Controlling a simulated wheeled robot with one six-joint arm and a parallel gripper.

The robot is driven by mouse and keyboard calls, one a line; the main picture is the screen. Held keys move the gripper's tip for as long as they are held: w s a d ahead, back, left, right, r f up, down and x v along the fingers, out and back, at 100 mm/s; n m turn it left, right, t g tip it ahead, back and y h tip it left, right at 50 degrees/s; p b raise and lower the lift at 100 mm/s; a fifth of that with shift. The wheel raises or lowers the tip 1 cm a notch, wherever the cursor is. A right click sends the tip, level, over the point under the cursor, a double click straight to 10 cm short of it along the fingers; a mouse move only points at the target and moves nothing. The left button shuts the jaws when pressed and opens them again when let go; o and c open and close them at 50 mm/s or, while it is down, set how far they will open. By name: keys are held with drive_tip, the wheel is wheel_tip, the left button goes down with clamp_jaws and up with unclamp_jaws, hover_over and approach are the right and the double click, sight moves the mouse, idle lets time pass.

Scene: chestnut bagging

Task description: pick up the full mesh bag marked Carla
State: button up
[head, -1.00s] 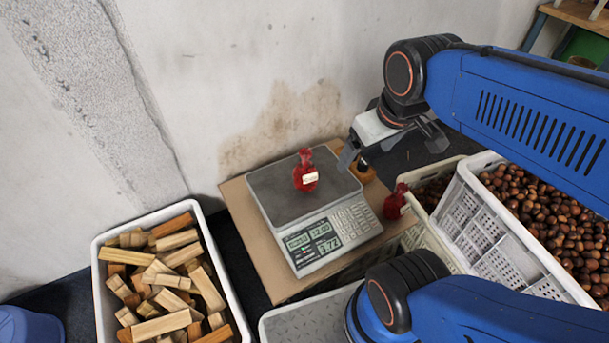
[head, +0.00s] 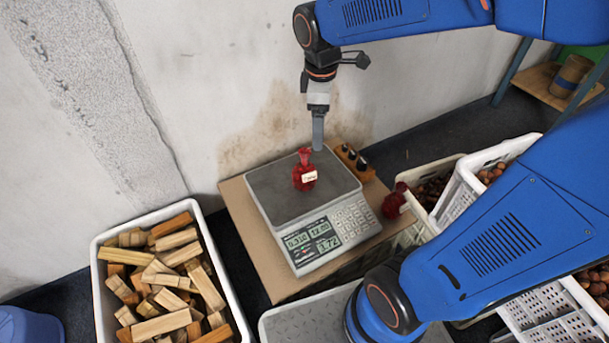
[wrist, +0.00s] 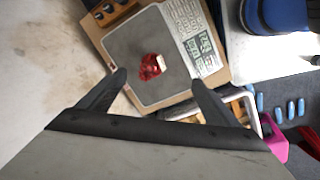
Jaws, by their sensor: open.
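A full red mesh bag (head: 304,173) with a gathered top and a small pale label stands on the scale's grey plate (head: 275,194). The label's writing is too small to read. In the wrist view the bag (wrist: 151,67) shows beyond the fingertips, between their lines. My gripper (head: 318,148) points down above the back of the scale, apart from the bag. In the wrist view my gripper (wrist: 160,80) is open and empty. A second red bag (head: 391,207) with a pale tag is at the right of the scale, partly hidden; its label cannot be read.
The scale sits on a cardboard-coloured top (head: 240,215). A wooden block with dark knobs (head: 352,160) stands behind it at the right. A white crate of wood pieces (head: 103,262) is at the left, chestnut crates (head: 452,208) at the right. The wall is close behind.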

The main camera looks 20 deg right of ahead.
sight(302, 151)
drive_tip(key=w+a+f+n+g, duration=0.1)
drive_tip(key=w+a+f+n, duration=0.35)
drive_tip(key=w, duration=0.25)
drive_tip(key=shift+n+h, duration=0.3)
drive_tip(key=shift+n, duration=0.05)
drive_tip(key=f, duration=0.4)
drive_tip(key=d+f, duration=0.1)
drive_tip(key=f, duration=0.2)
drive_tip(key=d+f, duration=0.1)
drive_tip(key=f, duration=0.3)
drive_tip(key=shift+f, duration=0.35)
drive_tip(key=shift+d+f, duration=0.2)
drive_tip(key=shift+f, duration=0.7)
drive_tip(key=shift+d+f, duration=0.15)
drive_tip(key=shift+f, duration=0.8)
drive_tip(key=shift+d+f, duration=0.2)
drive_tip(key=shift+f, duration=0.7)
drive_tip(key=c, duration=1.8)
